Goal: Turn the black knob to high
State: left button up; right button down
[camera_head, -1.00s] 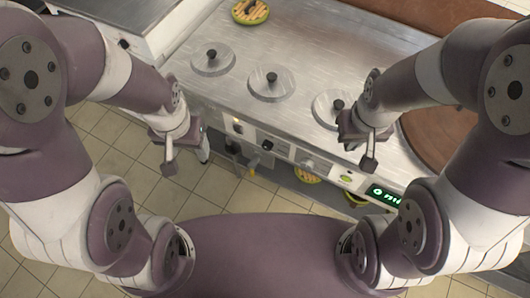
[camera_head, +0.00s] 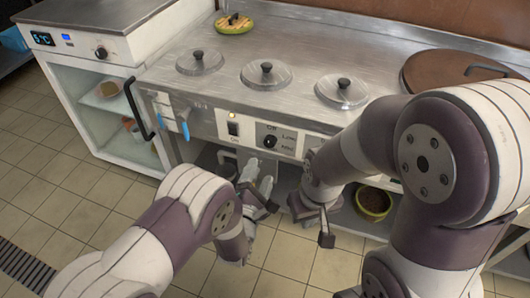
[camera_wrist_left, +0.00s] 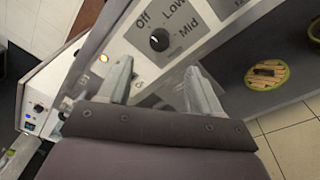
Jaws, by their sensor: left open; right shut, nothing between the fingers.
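The black knob (camera_head: 270,141) is on the front panel (camera_head: 205,122) of the steel counter, beside Off, Low and another label. In the left wrist view the black knob (camera_wrist_left: 160,40) has Off, Low and Mid printed around it; a small pale mark shows on its left side. A High label is not readable. My left gripper (camera_head: 258,178) is just below and in front of the knob in the head view. Its fingers (camera_wrist_left: 158,88) are apart and empty, with the knob beyond their tips, not touching. My right gripper (camera_head: 324,228) is shut and empty, lower right of the knob.
Three lidded pots (camera_head: 266,75) are set in the counter top. A black handle (camera_head: 137,108) juts out at left. A bowl (camera_head: 374,202) stands on the lower shelf. The tiled floor at left is clear.

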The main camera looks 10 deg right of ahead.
aim_at(269, 145)
pick_arm(q)
jog(key=b+x, duration=0.2)
jog(key=x, duration=0.7)
jog(key=shift+w+d+f, duration=0.1)
jog(key=shift+w, duration=0.15)
jog(key=shift+w+d, duration=0.25)
jog(key=shift+w, duration=0.15)
jog(key=c, duration=1)
